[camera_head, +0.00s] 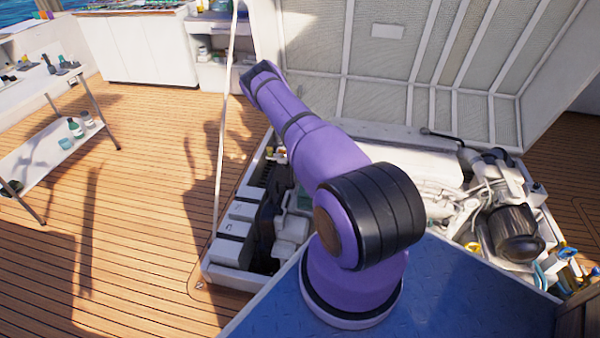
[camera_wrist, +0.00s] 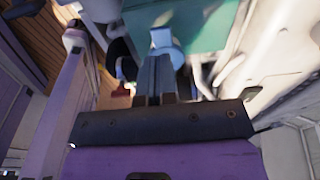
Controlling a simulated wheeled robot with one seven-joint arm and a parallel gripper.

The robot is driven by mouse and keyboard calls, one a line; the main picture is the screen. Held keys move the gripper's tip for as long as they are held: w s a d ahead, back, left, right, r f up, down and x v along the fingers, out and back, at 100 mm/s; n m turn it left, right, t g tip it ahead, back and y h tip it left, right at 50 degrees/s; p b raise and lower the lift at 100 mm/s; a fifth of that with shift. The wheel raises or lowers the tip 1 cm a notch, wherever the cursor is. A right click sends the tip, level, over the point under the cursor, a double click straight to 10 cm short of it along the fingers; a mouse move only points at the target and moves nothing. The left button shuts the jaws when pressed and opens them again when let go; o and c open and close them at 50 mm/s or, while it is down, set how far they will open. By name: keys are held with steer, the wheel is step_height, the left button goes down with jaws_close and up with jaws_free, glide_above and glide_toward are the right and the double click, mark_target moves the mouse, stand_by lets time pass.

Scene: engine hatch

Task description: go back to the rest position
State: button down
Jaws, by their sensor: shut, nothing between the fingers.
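My gripper (camera_wrist: 154,62) shows in the wrist view with its two dark fingers side by side and closed, nothing between them. A light blue piece (camera_wrist: 166,44) lies just beyond the fingertips; I cannot tell whether they touch it. Behind it is a teal surface (camera_wrist: 205,22). In the head view my purple arm reaches up and left over the open engine hatch (camera_head: 228,277), and my gripper is hidden there.
The raised hatch lid (camera_head: 385,95) stands behind the arm. The engine (camera_head: 512,232) fills the hatch's right side, white boxes (camera_head: 236,230) its left. A white shelf table (camera_head: 40,158) with bottles stands far left. The wooden deck (camera_head: 135,240) between is clear.

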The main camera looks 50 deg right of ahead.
steer(key=w+a+r, duration=0.1)
steer(key=w+r, duration=0.2)
steer(key=r, duration=0.4)
steer(key=shift+w+a, duration=0.15)
steer(key=shift+a, duration=0.15)
steer(key=w+a+r+n+t, duration=0.1)
steer(key=w+a+r+n, duration=0.15)
steer(key=r, duration=0.55)
steer(key=w+a+r+n, duration=0.1)
steer(key=a+r, duration=0.3)
steer(key=r, duration=0.4)
steer(key=w+a+r+n+t, duration=0.1)
steer(key=w+a+r+n, duration=0.15)
steer(key=r, duration=0.65)
steer(key=s+a+r+n+t+y, duration=0.1)
steer(key=s+a+r+n, duration=0.15)
steer(key=a+r, duration=0.6)
steer(key=s+a+r+n, duration=0.2)
steer(key=a+r+n, duration=0.25)
steer(key=r, duration=0.75)
steer(key=s+a+r+n+t, duration=0.2)
steer(key=s+a+r+n, duration=0.6)
steer(key=s+a+r, duration=0.7)
steer(key=s+a+n, duration=0.4)
steer(key=s, duration=0.6)
steer(key=s+a+n+t, duration=0.1)
steer(key=s+a+n, duration=0.3)
steer(key=s, duration=0.6)
steer(key=shift+s+r+n, duration=0.3)
steer(key=shift+n, duration=0.4)
